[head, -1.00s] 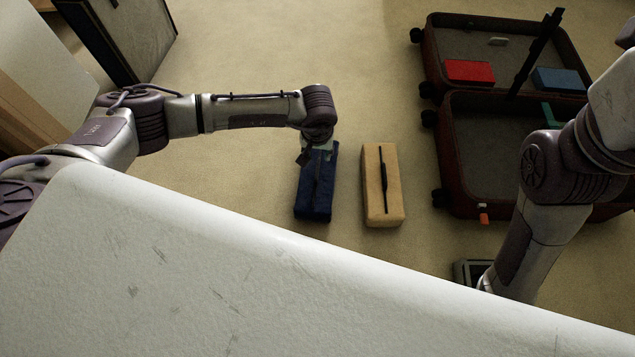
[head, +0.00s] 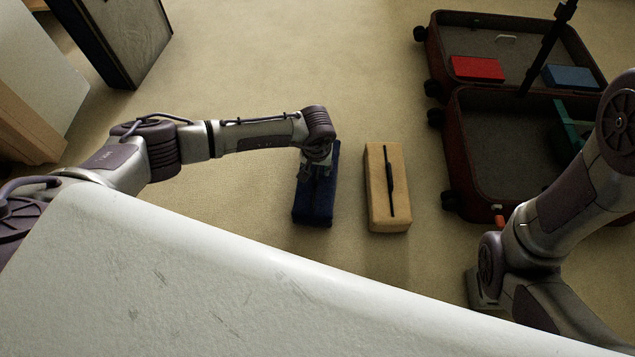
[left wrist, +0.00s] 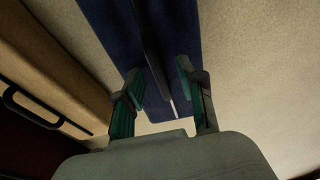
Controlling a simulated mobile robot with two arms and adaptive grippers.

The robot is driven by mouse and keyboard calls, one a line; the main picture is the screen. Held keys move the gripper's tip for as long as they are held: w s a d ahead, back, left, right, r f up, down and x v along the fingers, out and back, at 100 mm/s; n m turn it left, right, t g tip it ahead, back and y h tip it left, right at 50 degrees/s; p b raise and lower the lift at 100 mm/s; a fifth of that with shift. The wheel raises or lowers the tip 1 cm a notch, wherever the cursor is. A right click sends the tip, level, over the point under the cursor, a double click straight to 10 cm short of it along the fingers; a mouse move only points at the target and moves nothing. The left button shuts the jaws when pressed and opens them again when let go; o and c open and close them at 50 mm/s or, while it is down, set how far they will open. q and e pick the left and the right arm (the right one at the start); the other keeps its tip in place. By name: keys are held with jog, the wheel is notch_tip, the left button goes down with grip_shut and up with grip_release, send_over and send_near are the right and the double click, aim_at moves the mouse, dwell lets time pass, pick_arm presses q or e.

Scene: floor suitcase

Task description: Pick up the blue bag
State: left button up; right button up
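The blue bag (head: 318,200) lies on the carpet left of a tan bag, its long side running away from me. My left gripper (head: 317,168) is over the bag's far half, pointing down. In the left wrist view, the blue bag (left wrist: 178,30) has a dark strap along its top. The two green-padded fingers of my left gripper (left wrist: 162,92) stand apart on either side of the strap. Whether they touch the bag is unclear. My right arm shows at the right, but its gripper is not in view.
The tan bag (head: 375,205) lies close to the right of the blue bag. An open suitcase (head: 462,165) with red and blue boxes and a green item lies further right. Carpet left of the blue bag is clear.

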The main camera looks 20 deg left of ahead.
pick_arm(q)
grip_shut()
dwell(0.3)
jog(key=shift+r, duration=0.2)
